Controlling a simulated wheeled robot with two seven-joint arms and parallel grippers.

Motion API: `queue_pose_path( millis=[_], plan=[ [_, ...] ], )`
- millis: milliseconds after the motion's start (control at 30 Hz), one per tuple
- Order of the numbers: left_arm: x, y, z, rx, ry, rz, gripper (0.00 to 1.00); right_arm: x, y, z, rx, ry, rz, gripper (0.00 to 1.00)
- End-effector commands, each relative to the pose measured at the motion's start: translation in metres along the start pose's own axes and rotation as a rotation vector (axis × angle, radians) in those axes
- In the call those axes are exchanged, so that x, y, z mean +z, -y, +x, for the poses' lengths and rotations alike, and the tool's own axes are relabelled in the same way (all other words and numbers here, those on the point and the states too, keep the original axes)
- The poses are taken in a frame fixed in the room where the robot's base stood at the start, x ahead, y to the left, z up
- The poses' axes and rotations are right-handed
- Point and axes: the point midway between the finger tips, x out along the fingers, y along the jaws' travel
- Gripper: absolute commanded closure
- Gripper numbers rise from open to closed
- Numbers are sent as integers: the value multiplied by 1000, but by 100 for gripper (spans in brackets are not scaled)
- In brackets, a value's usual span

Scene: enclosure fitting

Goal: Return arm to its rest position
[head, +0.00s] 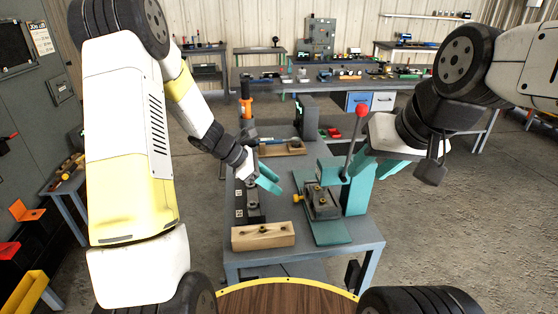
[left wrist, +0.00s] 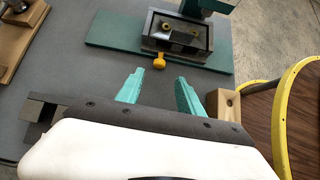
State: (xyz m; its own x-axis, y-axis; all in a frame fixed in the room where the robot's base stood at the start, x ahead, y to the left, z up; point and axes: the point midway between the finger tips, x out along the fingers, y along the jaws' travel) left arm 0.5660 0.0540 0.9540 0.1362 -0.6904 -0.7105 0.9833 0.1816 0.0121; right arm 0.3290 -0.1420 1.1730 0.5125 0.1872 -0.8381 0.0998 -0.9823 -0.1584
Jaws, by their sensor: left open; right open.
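My left arm comes in from the left of the head view. Its gripper (head: 268,178) has teal fingers and is above the grey table (head: 280,212), left of a teal press (head: 358,188). In the left wrist view the left gripper (left wrist: 158,78) is open, with nothing between its fingers. A fixture with a yellow knob (left wrist: 174,60) lies just beyond the fingertips, on a green base plate (left wrist: 105,30). My right arm comes in from the upper right. Its teal gripper (head: 396,167) is right of the press, partly hidden by its own wrist, and no object shows in it.
A wooden block (head: 263,236) with holes sits at the table's front left. The press lever with a red knob (head: 361,111) rises between the arms. An orange-handled tool (head: 246,100) stands at the table's back left. Open concrete floor (head: 450,230) lies to the right.

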Motion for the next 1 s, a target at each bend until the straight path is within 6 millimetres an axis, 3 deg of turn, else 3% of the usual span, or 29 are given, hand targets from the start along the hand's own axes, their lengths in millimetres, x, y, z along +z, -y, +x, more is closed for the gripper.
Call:
queue_pose_path(
  millis=[167,300,500,800,1000],
  plan=[
    [28,19,-36,7,-47,225,56,0,0,0,0,0,0,60],
    [55,51,-82,6,-129,544,56,0,0,0,0,0,0,60],
    [77,104,-141,-5,-275,995,56,0,0,0,0,0,0,60],
    [77,178,-214,-49,-553,1601,56,0,0,0,0,0,0,60],
    [67,207,-241,-90,-710,1846,56,0,0,0,0,0,0,60]
  ],
)
